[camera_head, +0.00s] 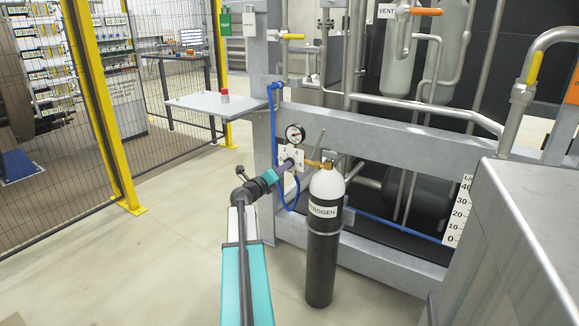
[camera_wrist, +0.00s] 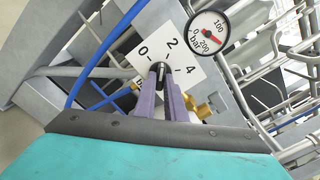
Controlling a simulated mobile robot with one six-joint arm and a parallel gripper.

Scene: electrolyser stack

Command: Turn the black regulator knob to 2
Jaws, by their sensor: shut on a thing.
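The black regulator knob (camera_wrist: 161,73) sits on a white plate (camera_wrist: 186,77) marked 0, 2 and 4. My gripper (camera_wrist: 162,85) is shut on the knob, with one purple finger on each side. The knob's top end points up in the wrist view, roughly between the 0 and 2 marks; its exact setting is hard to tell. In the head view my gripper (camera_head: 286,164) reaches the white plate (camera_head: 298,154) on the grey frame and hides the knob.
A round pressure gauge (camera_head: 295,135) sits just above the plate; it also shows in the wrist view (camera_wrist: 209,34). A brass fitting (camera_wrist: 199,107) and blue hose (camera_head: 273,125) are close by. A black-and-white nitrogen bottle (camera_head: 323,240) stands right of my arm. Open floor lies left.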

